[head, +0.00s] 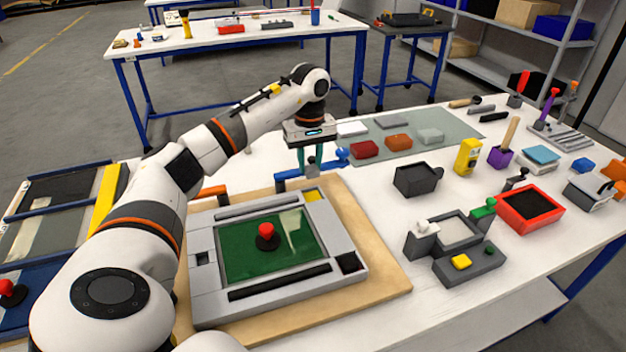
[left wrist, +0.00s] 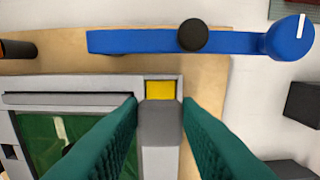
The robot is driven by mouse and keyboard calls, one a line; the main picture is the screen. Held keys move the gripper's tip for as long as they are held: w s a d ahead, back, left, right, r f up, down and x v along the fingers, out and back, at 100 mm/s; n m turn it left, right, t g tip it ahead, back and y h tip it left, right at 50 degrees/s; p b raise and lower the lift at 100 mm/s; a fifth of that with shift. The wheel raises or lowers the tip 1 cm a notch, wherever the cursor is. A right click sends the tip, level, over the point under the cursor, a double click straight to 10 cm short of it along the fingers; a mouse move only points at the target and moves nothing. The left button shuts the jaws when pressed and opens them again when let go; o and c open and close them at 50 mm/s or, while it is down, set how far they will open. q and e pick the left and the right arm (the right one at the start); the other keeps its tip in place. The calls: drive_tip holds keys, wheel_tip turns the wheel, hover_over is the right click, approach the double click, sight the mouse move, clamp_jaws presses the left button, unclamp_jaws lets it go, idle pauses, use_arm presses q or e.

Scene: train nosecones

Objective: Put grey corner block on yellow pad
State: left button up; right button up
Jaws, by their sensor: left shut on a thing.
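My left gripper (head: 308,168) is shut on the grey corner block (left wrist: 160,124), which shows between its green fingers in the left wrist view. In the head view the block is small and partly hidden by the fingers. The yellow pad (head: 313,196) is a small square in the far right corner of the grey frame (head: 206,294). The gripper is above and just beyond this corner in the head view. In the left wrist view the yellow pad (left wrist: 161,90) shows just past the block's edge, partly covered by it. My right gripper is not in view.
A blue bar with a black knob (left wrist: 193,36) lies just beyond the frame's far edge. A red knob (head: 266,236) stands on the frame's green plate (head: 290,255). A dark grey bin (head: 412,180) and a grey fixture (head: 470,264) stand to the right.

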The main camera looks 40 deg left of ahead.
use_arm(q)
drive_tip(key=shift+f, duration=0.85)
wheel_tip(320, 180, down, 4)
drive_tip(key=shift+r+p, duration=0.1)
drive_tip(key=shift+p, duration=0.25)
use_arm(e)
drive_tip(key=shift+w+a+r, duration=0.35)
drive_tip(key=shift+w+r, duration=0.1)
